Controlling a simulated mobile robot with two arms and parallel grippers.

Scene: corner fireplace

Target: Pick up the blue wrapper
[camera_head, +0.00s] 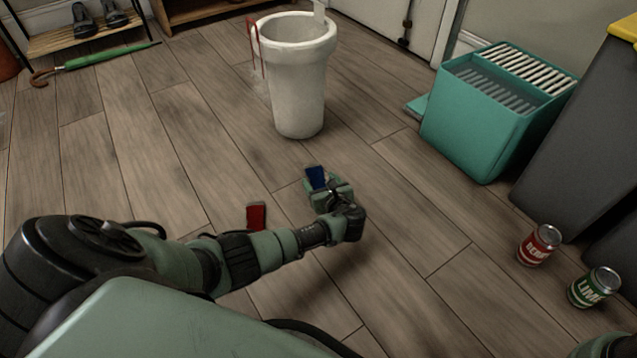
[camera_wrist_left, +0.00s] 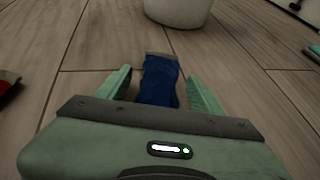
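The blue wrapper (camera_head: 316,177) is on the wooden floor in front of the white bin. It also shows in the left wrist view (camera_wrist_left: 160,80), lying between the two green fingers, with a greyish far end. My left gripper (camera_head: 322,186) is low over the floor at the wrapper. In the left wrist view my left gripper (camera_wrist_left: 160,88) is open, with a gap on each side of the wrapper. The wrapper's near end is hidden by the gripper body. My right gripper is not in view.
A red wrapper (camera_head: 257,215) lies to the left, close to my left arm. A white bin (camera_head: 298,95) stands beyond the gripper. A teal crate (camera_head: 475,125) is at the right.

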